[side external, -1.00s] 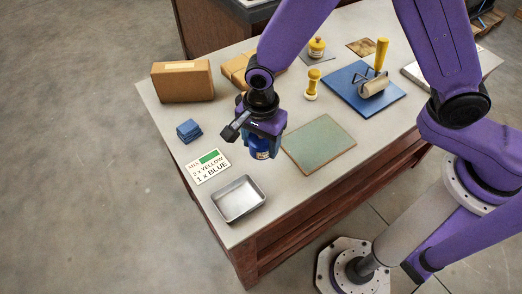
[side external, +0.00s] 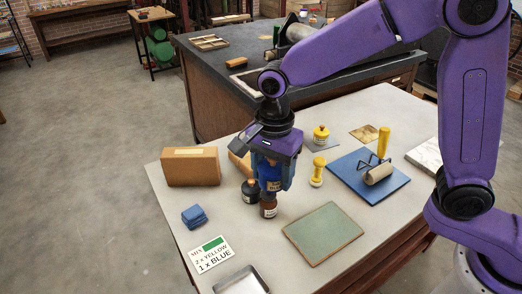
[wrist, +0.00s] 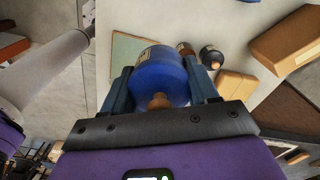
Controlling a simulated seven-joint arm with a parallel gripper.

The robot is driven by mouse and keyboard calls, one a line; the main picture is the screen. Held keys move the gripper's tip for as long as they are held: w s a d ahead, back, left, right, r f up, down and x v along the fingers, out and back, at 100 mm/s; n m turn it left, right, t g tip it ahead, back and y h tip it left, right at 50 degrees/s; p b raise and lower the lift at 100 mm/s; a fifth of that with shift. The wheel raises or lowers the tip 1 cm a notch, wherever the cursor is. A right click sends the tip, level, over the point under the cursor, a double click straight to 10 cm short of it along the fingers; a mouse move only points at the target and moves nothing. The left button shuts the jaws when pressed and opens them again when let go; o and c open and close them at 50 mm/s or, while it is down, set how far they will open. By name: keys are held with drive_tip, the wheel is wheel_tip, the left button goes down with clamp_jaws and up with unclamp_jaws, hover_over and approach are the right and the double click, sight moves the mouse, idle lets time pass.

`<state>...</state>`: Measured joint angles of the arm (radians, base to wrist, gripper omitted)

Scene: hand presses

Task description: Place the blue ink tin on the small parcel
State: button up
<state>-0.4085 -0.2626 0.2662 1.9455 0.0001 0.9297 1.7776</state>
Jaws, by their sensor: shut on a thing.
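My gripper (side external: 271,180) is shut on the blue ink tin (side external: 270,170) and holds it raised over the table. In the wrist view the blue tin (wrist: 158,72) sits between the two fingers. The small parcel (side external: 238,163) is tan and lies behind and left of my gripper, which partly hides it. In the wrist view the small parcel (wrist: 235,86) lies to the right of the held tin, apart from it.
A dark bottle (side external: 250,192) and a brown bottle (side external: 269,208) stand close by in the picture. A larger carton (side external: 191,167) stands left of the parcel. Blue folded cloths (side external: 194,216), a sign (side external: 211,254), a metal tray (side external: 241,281) and a green mat (side external: 323,233) lie nearer the front.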

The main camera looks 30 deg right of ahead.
drive_tip(key=w+d+m, duration=0.1)
drive_tip(key=w+d, duration=0.4)
drive_tip(key=d, duration=0.5)
drive_tip(key=w+d, duration=0.5)
drive_tip(key=d, duration=0.5)
drive_tip(key=w+f, duration=0.4)
drive_tip(key=f, duration=0.1)
drive_tip(key=w+f, duration=0.5)
drive_tip(key=w+a+f, duration=0.1)
drive_tip(key=w+f, duration=0.3)
drive_tip(key=w, duration=0.1)
drive_tip(key=shift+f, duration=0.4)
drive_tip(key=shift+w+f, duration=0.1)
drive_tip(key=shift+f, duration=1.5)
